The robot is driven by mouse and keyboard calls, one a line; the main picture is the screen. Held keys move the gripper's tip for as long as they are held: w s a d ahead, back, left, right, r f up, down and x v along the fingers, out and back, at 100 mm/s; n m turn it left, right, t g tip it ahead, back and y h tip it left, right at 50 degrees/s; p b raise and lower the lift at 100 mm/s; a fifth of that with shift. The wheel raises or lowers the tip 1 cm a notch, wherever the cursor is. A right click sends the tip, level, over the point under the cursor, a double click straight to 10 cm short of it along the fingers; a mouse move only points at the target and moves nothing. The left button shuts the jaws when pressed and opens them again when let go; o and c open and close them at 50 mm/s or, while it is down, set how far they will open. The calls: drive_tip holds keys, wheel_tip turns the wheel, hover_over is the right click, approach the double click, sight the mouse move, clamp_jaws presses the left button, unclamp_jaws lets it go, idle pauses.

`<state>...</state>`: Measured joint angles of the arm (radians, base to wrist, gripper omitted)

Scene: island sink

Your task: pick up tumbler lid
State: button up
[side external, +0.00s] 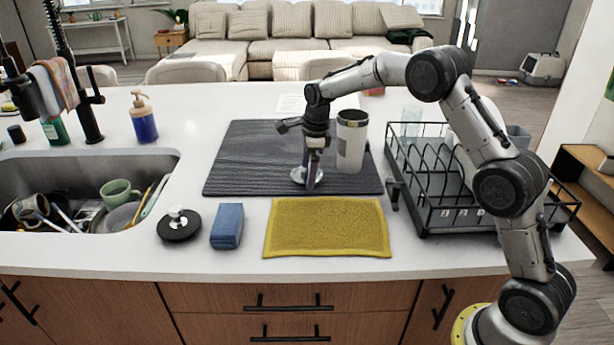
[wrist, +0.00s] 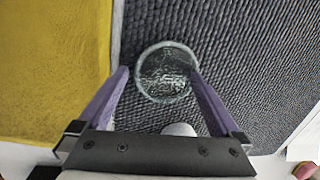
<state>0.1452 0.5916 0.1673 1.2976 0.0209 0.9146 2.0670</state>
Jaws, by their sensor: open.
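The tumbler lid (side external: 298,174) is a round, clear disc with a pale rim, lying on the dark ribbed mat (side external: 250,150). In the wrist view the lid (wrist: 166,72) lies between my two purple fingers. My gripper (side external: 311,182) points down over the lid and is open; in the wrist view its fingertips (wrist: 160,73) are on opposite sides of the rim. I cannot tell whether they touch it. The fingers hide part of the lid in the side view. A white tumbler (side external: 351,143) with a dark top stands upright on the mat, just right of my gripper.
A yellow towel (side external: 327,228) lies in front of the mat. A black dish rack (side external: 440,215) stands to the right. A blue sponge (side external: 228,225) and a black stopper with a silver knob (side external: 179,224) lie left. The sink (side external: 160,162) holds dishes. The mat's left half is clear.

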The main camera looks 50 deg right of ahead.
drive_tip(key=c, duration=1.2)
drive_tip(key=shift+o, duration=0.2)
